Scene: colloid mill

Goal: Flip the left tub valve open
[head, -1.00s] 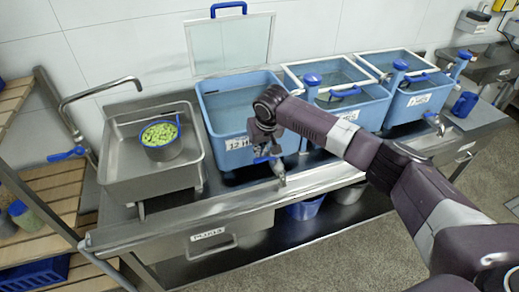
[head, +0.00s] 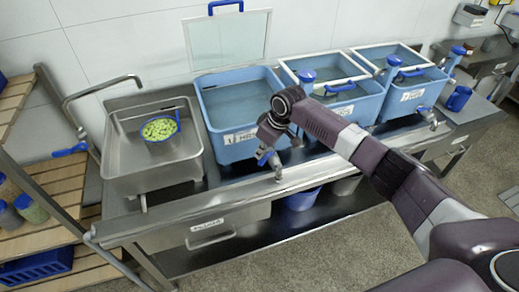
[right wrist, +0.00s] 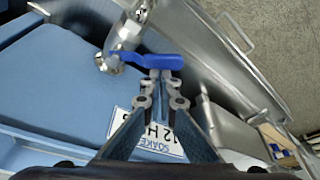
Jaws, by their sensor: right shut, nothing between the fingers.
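The left tub (head: 228,122) is a blue, open-topped tub holding liquid, with a "12 H…" label (head: 240,137) on its front. Its metal valve (head: 276,166) sticks out low at the front and carries a blue lever (head: 265,158). In the right wrist view the lever (right wrist: 150,60) lies across the picture beside the metal valve body (right wrist: 125,38). My right gripper (head: 272,142) is at the lever, shut and empty. In the right wrist view its fingertips (right wrist: 161,85) are right at the lever; I cannot tell whether they touch. My left gripper is out of view.
A steel sink (head: 120,155) with a green-filled strainer (head: 161,128) stands left. Two more blue tubs, a middle one (head: 348,104) and a right one (head: 405,97), stand right of the left tub. A steel rail (head: 215,213) runs along the front. A clear lid panel (head: 228,42) stands behind.

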